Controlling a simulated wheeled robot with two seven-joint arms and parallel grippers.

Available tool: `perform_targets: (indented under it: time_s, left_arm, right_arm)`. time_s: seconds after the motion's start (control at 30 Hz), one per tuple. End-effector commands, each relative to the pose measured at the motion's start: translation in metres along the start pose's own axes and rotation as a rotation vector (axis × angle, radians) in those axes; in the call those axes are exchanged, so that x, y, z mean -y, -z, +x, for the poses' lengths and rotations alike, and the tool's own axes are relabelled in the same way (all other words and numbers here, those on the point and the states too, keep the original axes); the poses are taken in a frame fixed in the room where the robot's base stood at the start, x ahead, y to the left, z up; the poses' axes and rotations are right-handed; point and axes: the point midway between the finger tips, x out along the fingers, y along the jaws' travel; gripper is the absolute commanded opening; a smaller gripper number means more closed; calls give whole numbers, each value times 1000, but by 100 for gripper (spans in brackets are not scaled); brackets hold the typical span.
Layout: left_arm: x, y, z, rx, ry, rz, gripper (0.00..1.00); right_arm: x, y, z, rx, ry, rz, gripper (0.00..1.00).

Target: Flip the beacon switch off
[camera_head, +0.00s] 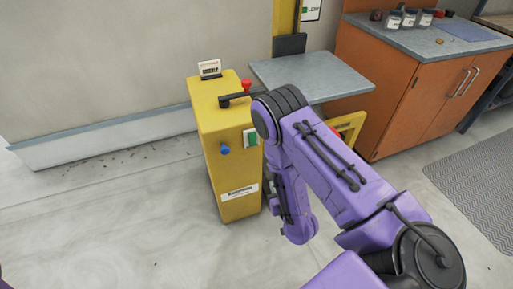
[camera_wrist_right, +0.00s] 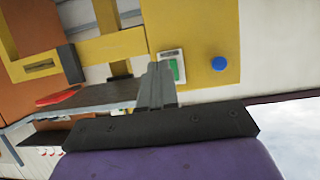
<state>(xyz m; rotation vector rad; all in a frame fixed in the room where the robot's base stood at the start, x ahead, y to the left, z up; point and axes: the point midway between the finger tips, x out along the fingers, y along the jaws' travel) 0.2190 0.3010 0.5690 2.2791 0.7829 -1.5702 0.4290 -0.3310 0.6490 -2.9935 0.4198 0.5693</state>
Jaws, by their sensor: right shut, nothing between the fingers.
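A yellow post (camera_head: 228,170) stands left of my right arm in the head view. A green switch in a white frame (camera_head: 251,137) is on its front face, right of a blue knob (camera_head: 225,149). In the right wrist view, which looks turned over, the green switch (camera_wrist_right: 174,69) and blue knob (camera_wrist_right: 219,63) show on the yellow face. My right gripper (camera_wrist_right: 156,72) is shut and empty, its fingertips overlapping the switch's left edge in that view; I cannot tell whether they touch. In the head view my arm hides the fingers. My left gripper is out of view.
A black lever (camera_head: 235,98), a red knob (camera_head: 246,86) and a small sign (camera_head: 209,69) are on the post's top. A grey shelf (camera_head: 310,76) and an orange cabinet (camera_head: 400,95) with jars stand behind. The floor left of the post is clear.

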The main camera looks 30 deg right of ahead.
Motion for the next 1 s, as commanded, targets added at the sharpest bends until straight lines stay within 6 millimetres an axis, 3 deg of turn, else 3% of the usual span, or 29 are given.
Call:
perform_targets:
  time_s: [0.03,0.07,0.17,0.57,1.0]
  left_arm:
    - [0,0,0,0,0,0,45]
    - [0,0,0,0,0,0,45]
    - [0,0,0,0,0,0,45]
    - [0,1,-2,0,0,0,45]
    - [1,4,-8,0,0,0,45]
  right_arm:
    - [3,23,12,-96,20,-11,0]
    - [4,34,16,-142,29,-17,0]
    - [5,51,22,-218,42,-26,0]
    - [5,54,30,-222,40,-24,0]
    - [8,74,119,-223,37,-23,0]
